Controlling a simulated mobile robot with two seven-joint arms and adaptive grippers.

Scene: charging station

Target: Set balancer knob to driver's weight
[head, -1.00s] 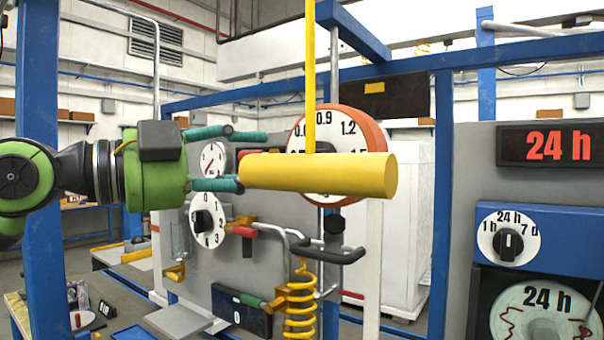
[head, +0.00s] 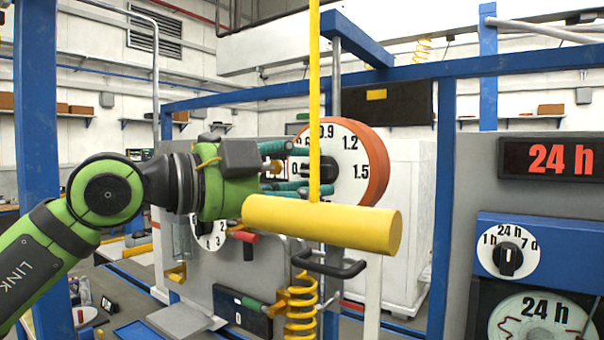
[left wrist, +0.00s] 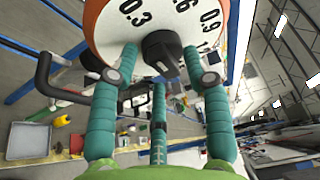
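The large dial (head: 366,132) has an orange rim and a white face with numbers up to 1.5. Its black knob (head: 328,172) is partly behind a yellow strap in the head view. In the left wrist view the knob (left wrist: 160,50) sits at the centre of the dial face (left wrist: 108,30). My left gripper (head: 300,169) is in front of the dial, open. In the left wrist view its teal fingers (left wrist: 160,60) stand on both sides of the knob, with gaps visible. My right gripper is in neither view.
A yellow cylinder (head: 320,222) on the strap hangs in front of the dial. Below are a black handle (head: 335,268), a coiled yellow hose (head: 301,312) and a display reading 0 (head: 240,310). A smaller dial (head: 210,238) is partly behind my gripper. A 24 h panel (head: 550,158) stands right.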

